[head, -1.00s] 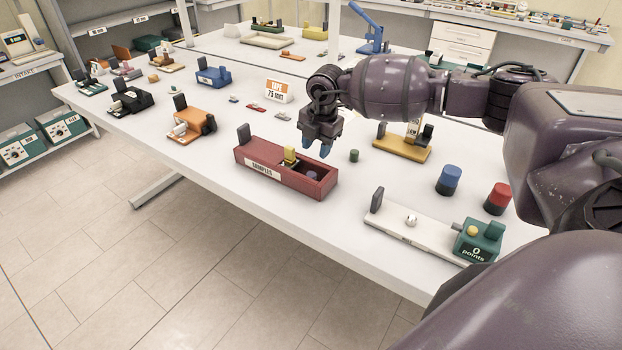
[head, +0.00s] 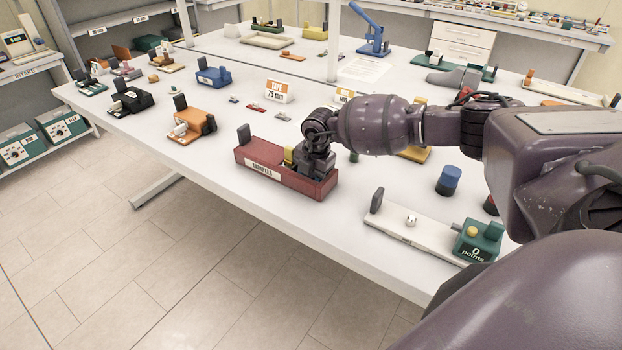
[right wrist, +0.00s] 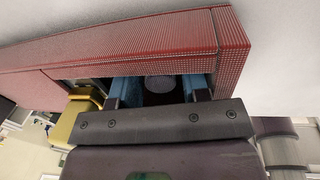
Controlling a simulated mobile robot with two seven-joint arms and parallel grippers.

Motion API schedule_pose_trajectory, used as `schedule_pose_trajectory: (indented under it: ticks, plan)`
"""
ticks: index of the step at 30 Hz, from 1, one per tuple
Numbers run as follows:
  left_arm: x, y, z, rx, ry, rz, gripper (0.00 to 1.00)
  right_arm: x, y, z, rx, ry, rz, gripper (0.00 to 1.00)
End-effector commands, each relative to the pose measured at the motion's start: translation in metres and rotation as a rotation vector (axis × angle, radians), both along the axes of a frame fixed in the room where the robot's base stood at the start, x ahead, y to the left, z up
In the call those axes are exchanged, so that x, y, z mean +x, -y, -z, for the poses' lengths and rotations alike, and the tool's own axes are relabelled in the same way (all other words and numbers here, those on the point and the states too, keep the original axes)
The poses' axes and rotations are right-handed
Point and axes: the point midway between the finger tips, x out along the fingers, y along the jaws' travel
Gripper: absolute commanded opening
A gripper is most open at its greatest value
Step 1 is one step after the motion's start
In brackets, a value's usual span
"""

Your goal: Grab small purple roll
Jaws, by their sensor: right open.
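The small purple roll (right wrist: 160,83) shows in the right wrist view as a dull, greyish-purple round top inside the red samples box (right wrist: 130,45). In the head view the roll is hidden behind my right gripper (head: 316,170). The red samples box (head: 270,176) stands near the table's front edge, and my right gripper is down at its right-hand compartment. In the right wrist view, the blue fingers of my right gripper (right wrist: 160,90) are open, one on each side of the roll. I cannot tell whether they touch it. My left gripper is not in view.
A yellow block (head: 289,155) is in the box, close left of my gripper. A blue roll (head: 448,180) stands to the right. A white board (head: 400,228) with a green points unit (head: 478,241) lies near the front edge.

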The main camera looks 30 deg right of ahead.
Motion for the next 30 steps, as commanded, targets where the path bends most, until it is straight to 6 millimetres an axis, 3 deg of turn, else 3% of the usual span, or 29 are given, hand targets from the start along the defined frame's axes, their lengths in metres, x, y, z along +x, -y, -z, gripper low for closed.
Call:
schedule_pose_trajectory:
  ticks: [3,10,23,30]
  plan:
    - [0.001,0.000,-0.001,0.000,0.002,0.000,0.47,0.000,0.000,0.000,0.000,0.000,0.000,0.42]
    - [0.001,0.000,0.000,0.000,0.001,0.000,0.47,0.000,0.000,-0.001,0.000,0.000,0.000,0.07]
    - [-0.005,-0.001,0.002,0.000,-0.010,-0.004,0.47,0.000,0.000,-0.008,0.001,0.001,-0.001,0.06]
    - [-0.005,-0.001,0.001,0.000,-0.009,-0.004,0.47,0.001,0.000,-0.050,0.000,0.004,-0.001,0.06]
